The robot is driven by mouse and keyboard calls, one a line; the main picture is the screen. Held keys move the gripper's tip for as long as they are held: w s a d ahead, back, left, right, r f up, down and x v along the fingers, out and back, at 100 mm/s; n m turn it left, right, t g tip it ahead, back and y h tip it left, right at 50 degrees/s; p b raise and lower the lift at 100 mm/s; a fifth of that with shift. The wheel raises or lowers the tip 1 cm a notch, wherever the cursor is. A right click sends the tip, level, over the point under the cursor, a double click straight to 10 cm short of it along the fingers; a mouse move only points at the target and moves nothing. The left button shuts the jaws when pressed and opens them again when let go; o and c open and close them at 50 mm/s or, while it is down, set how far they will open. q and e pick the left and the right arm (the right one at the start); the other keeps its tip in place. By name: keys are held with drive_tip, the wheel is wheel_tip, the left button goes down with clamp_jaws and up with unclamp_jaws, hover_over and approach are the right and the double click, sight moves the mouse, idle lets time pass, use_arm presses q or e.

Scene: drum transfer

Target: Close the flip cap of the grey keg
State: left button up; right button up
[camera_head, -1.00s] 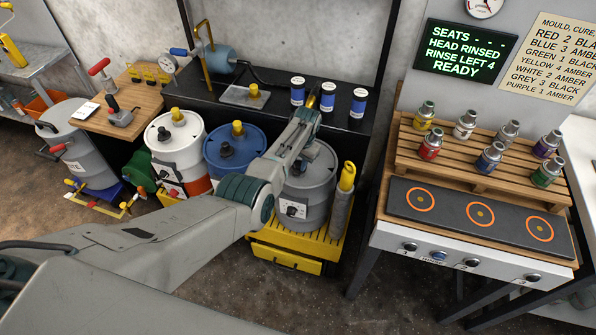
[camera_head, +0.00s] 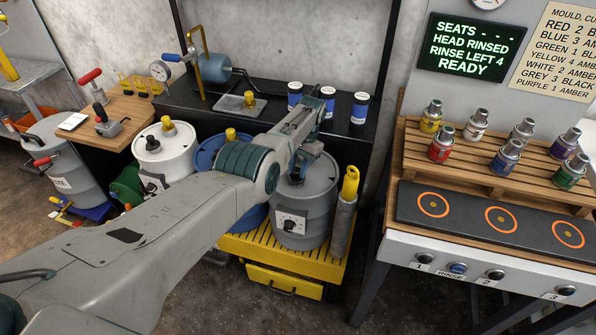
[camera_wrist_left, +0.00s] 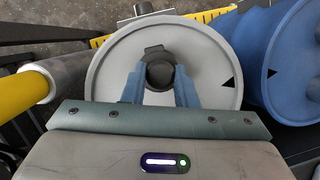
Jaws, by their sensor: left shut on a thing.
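The grey keg (camera_head: 308,212) stands on the yellow slatted pallet, partly behind my left arm. My left gripper (camera_head: 298,180) points down onto its lid. In the left wrist view the pale grey lid (camera_wrist_left: 205,70) fills the middle, and a dark round flip cap (camera_wrist_left: 155,52) sits on it. The blue fingers of my left gripper (camera_wrist_left: 160,88) lie on both sides of the cap and are shut on it. Whether the cap is fully down cannot be told. My right gripper is not in view.
A blue keg (camera_head: 208,150) stands close to the grey one, and a white keg (camera_head: 165,155) is further left. A yellow-topped cylinder (camera_head: 345,215) stands just right of the grey keg. The yellow pallet (camera_head: 265,250) has bare slats in front. A black shelf (camera_head: 345,135) lies behind.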

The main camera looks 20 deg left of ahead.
use_arm(q)
drive_tip(key=shift+s+f, duration=0.1)
drive_tip(key=o, duration=1)
drive_tip(key=shift+w+r, duration=0.25)
drive_tip(key=shift+r, duration=0.25)
drive_tip(key=b+v, duration=0.1)
drive_tip(key=v, duration=0.8)
drive_tip(key=shift+r+b, duration=0.3)
drive_tip(key=shift+r, duration=0.05)
drive_tip(key=shift+w+d, duration=0.1)
